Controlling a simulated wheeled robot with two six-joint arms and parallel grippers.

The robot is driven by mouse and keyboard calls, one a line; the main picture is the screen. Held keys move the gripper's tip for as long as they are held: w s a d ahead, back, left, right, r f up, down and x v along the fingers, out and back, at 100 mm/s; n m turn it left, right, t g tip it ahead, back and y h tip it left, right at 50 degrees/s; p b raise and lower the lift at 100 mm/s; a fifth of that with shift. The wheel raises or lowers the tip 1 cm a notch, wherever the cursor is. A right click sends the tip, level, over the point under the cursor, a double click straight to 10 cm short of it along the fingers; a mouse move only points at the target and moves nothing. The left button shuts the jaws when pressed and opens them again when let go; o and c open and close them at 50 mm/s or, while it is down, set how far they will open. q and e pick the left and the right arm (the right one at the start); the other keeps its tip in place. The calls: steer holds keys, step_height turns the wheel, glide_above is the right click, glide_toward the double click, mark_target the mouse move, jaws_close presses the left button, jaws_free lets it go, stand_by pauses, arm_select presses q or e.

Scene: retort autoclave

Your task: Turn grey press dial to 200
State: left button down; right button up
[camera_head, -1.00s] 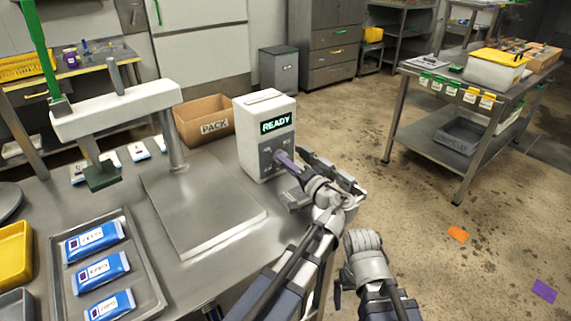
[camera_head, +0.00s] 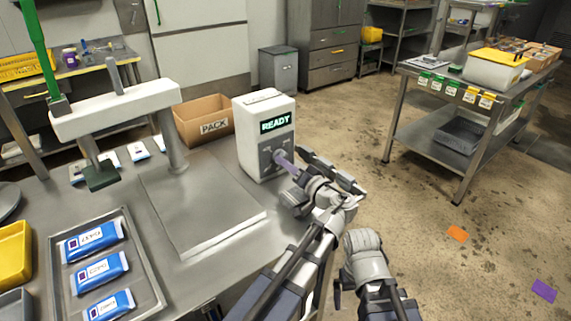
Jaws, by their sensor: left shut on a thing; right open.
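The white control box (camera_head: 264,105) of the press stands on the metal bench with a lit display reading READY. Its grey dial (camera_head: 278,156) is on the front panel below the display, mostly covered by my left gripper. My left gripper (camera_head: 286,162) reaches the panel and is shut on the dial. The dial's setting cannot be read. My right gripper (camera_head: 363,240) is low, to the right of the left arm, away from the bench and empty; its fingers are hard to make out.
The press (camera_head: 115,109) with its green-handled lever stands left of the box. A tray (camera_head: 154,284) of blue pouches lies front left. A PACK carton (camera_head: 203,120) stands behind. Open floor lies to the right, before a steel cart (camera_head: 440,142).

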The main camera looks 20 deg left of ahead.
arm_select(q)
steer(key=c, duration=0.8)
jaws_free()
steer(key=shift+c, duration=0.2)
steer(key=shift+s+d, duration=0.1)
arm_select(e)
steer(key=shift+d, duration=0.1)
